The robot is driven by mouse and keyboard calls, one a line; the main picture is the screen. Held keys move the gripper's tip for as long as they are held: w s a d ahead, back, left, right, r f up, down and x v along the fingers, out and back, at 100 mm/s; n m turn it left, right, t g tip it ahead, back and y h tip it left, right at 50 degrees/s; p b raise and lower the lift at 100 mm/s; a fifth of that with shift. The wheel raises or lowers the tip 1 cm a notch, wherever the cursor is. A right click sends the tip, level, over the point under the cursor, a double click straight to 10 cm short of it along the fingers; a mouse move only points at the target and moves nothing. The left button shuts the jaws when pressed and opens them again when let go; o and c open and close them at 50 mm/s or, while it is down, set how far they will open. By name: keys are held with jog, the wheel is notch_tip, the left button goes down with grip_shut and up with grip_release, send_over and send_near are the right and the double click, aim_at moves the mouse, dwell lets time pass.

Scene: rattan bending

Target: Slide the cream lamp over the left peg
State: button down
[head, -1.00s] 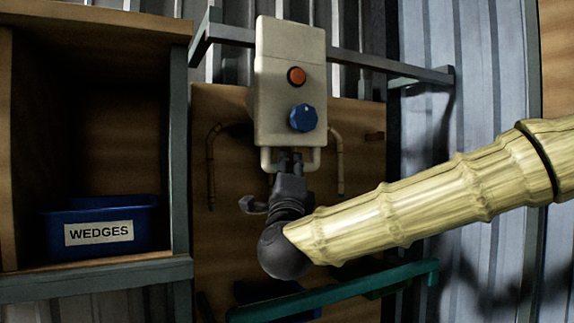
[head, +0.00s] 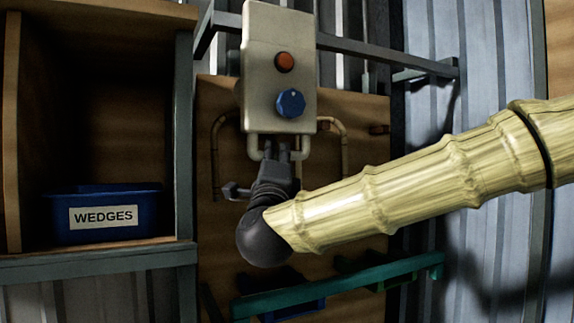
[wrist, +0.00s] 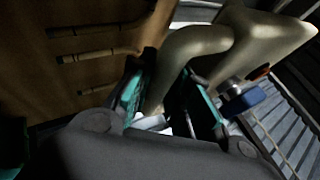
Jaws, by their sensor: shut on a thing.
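The cream lamp (head: 262,75) is a cream box with an orange button and a blue knob on its face. It hangs upright in the air in the head view, with a handle loop at its bottom. My gripper (head: 277,148) is below it and shut on that handle. The wrist view shows the lamp's cream tubing (wrist: 190,45) between teal-padded fingers. A grey metal rail (head: 345,45) runs behind the lamp. A grey bar (head: 206,32) juts out at its left end, close to the lamp's upper left. The lamp hides part of the rail, and I cannot tell if they touch.
A wooden shelf (head: 183,130) at left holds a blue bin (head: 60,222) labelled WEDGES. A brown board (head: 350,190) with bent rattan pieces (head: 345,150) stands behind the lamp. A teal bar (head: 340,283) crosses below my gripper.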

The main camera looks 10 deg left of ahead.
jog(key=shift+s+a, duration=0.15)
jog(key=shift+a, duration=0.05)
jog(key=c, duration=1.6)
grip_release()
jog(key=shift+s+a, duration=0.1)
jog(key=shift+a, duration=0.05)
jog(key=shift+d, duration=0.2)
jog(key=shift+s+d+f, duration=0.1)
jog(key=shift+s+f, duration=0.05)
jog(key=shift+f, duration=0.05)
jog(key=v, duration=1.1)
jog(key=shift+s, duration=0.35)
